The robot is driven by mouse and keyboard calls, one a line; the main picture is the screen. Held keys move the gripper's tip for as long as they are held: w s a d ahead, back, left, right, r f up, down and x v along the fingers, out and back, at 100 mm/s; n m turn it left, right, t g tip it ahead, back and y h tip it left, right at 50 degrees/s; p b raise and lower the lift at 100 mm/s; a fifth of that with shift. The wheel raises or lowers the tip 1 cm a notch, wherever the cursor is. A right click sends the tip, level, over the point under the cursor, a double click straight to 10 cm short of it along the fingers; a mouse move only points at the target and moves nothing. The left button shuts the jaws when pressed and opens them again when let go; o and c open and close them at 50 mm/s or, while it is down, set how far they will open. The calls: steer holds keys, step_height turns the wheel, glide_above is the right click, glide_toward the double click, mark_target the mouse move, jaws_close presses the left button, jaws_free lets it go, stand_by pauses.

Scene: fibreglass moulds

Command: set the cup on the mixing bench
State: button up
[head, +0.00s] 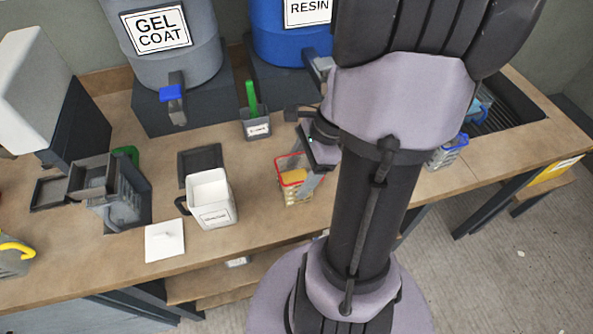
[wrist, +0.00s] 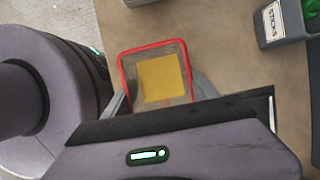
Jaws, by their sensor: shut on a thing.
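The cup (head: 294,180) is a clear, square container with a red rim and yellow contents. It is at the bench's middle in the head view, and the wrist view looks down into it (wrist: 158,78). My gripper (head: 307,185) is shut on the cup, with a grey finger on each side of it in the wrist view. The mixing bench (head: 262,212) has a brown wooden top. The cup is upright over this top; I cannot tell whether its base touches it.
A white lidded-type container (head: 211,199) stands left of the cup, with a white square lid (head: 165,241) beside it. A small holder labelled sticks (head: 255,124) is behind. Grey gel coat (head: 165,60) and blue resin (head: 285,35) drums stand at the back. Bare wood lies around the cup.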

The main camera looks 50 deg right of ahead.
steer(key=shift+f, duration=0.1)
steer(key=o, duration=1.9)
